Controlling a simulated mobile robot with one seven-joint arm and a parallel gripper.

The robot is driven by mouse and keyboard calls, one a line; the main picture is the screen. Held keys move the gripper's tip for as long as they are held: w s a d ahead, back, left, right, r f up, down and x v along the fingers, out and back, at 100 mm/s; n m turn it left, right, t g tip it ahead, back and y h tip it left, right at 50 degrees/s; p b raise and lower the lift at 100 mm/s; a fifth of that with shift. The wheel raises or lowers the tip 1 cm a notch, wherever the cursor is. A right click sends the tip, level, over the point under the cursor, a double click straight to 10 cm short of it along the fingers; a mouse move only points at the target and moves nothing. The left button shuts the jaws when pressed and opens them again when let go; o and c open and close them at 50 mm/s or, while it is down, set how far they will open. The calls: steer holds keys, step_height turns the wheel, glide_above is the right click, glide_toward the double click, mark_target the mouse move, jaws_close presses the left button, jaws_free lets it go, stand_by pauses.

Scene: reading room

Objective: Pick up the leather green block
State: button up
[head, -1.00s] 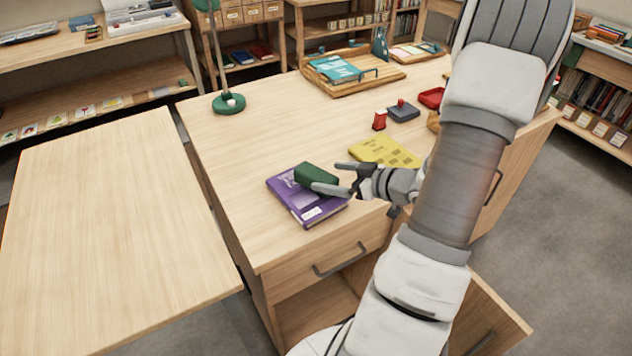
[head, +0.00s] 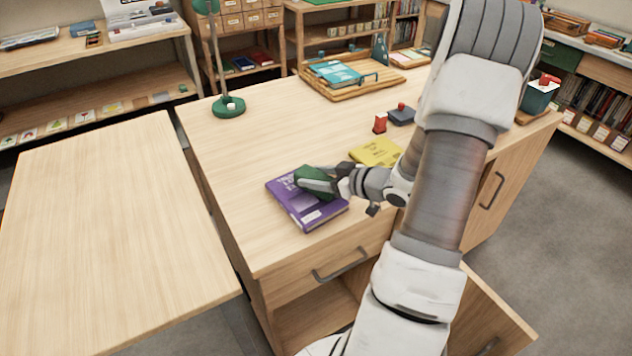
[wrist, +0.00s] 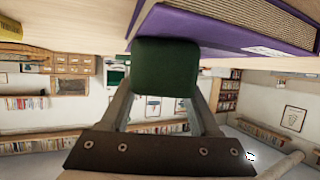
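The green block (head: 306,176), dark with a leathery surface, is at the top of the purple book (head: 322,209) on the desk. My gripper (head: 318,183) is at the block from the right, low over the book. In the wrist view the block (wrist: 165,66) fills the space between my two fingers (wrist: 164,92), with no clear gap at either side. The fingers appear shut on it. The purple book (wrist: 225,30) shows right against the block there. My near finger hides part of the block in the head view.
A yellow book (head: 376,152) lies just behind my gripper. A red stamp (head: 380,123) and a dark pad (head: 401,115) stand farther back. A green lamp base (head: 229,107) and a wooden tray (head: 322,86) are at the back. The desk left of the purple book is clear.

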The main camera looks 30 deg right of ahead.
jaws_close()
steer(key=shift+r, duration=0.15)
